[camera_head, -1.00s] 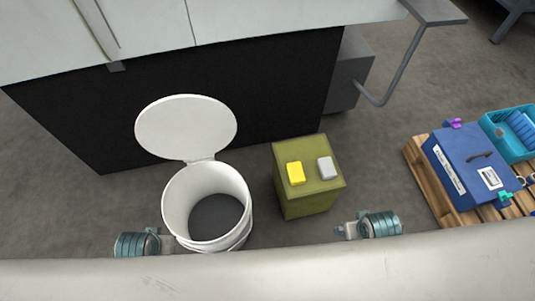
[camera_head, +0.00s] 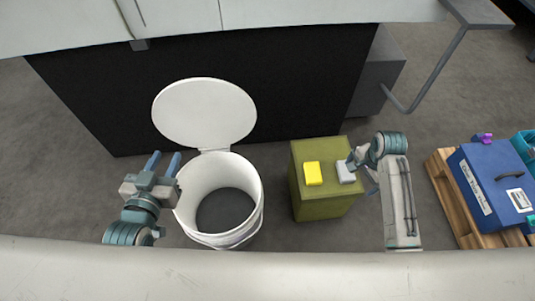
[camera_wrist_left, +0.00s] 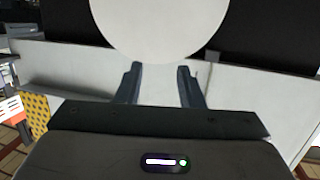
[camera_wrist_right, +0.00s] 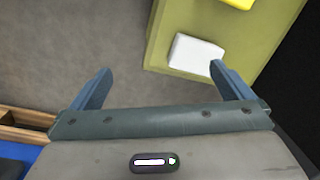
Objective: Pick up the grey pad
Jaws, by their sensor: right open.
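The grey pad (camera_head: 345,171) lies on top of an olive-green box (camera_head: 324,204), to the right of a yellow pad (camera_head: 313,173). In the right wrist view the grey pad (camera_wrist_right: 194,52) looks almost white and lies ahead of the jaws, nearer the right finger. My right gripper (camera_head: 362,168) is open and empty beside the pad's right edge; its fingers are partly hidden by the wrist in the head view. My left gripper (camera_head: 162,161) is open and empty at the left of the white bin.
A white bin (camera_head: 250,213) with its round lid (camera_head: 204,112) raised stands left of the box. A black panel (camera_head: 290,85) is behind. At right, a wooden pallet (camera_head: 447,185) carries a blue case (camera_head: 478,205). Grey floor lies between box and pallet.

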